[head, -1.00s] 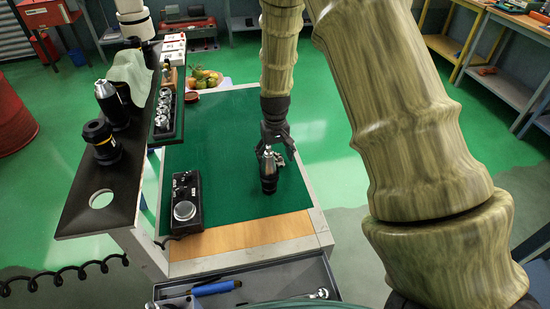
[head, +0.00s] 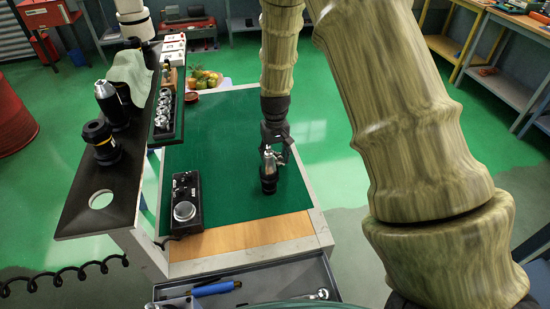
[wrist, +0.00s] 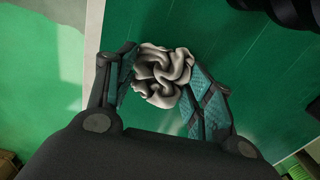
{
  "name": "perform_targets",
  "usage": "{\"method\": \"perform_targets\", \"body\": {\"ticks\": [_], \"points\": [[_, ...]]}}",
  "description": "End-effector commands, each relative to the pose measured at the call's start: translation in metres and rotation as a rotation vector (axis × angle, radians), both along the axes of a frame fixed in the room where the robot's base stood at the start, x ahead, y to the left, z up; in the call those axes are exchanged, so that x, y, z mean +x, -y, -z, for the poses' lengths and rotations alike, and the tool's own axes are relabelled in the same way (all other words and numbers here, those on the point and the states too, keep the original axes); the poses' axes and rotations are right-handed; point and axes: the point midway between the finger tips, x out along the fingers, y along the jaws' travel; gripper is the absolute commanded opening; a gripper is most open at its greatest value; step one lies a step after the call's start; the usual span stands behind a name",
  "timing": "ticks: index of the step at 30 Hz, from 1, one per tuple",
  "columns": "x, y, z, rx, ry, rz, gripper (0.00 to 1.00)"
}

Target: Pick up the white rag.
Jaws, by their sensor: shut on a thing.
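The white rag (wrist: 163,76) is a crumpled greyish-white bundle between the two fingers of my gripper (wrist: 162,70) in the wrist view. The fingers are shut on it, with one pad on each side. In the head view my gripper (head: 276,150) is low over the right part of the green mat (head: 225,130), just behind a dark tool holder with a metal tip (head: 268,173). There the rag is mostly hidden by the fingers and the holder. I cannot tell whether the rag still touches the mat.
A black box with a round silver dial (head: 185,210) sits on the mat's front left. A raised dark rack (head: 95,195) at left carries tool holders and a pale green cloth (head: 131,68). The mat's middle is clear.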

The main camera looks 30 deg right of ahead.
Motion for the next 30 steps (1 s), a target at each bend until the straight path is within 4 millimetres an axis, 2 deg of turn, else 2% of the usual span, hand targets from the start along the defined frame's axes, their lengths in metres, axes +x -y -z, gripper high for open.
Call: {"method": "perform_targets", "body": {"ticks": [18,24,30], "points": [[0.001,0.0,-0.079,-0.001,0.001,-0.001,0.29],[0.0,0.0,-0.092,-0.001,0.0,-0.001,0.29],[0.0,0.0,-0.095,-0.001,-0.001,-0.001,0.29]]}}
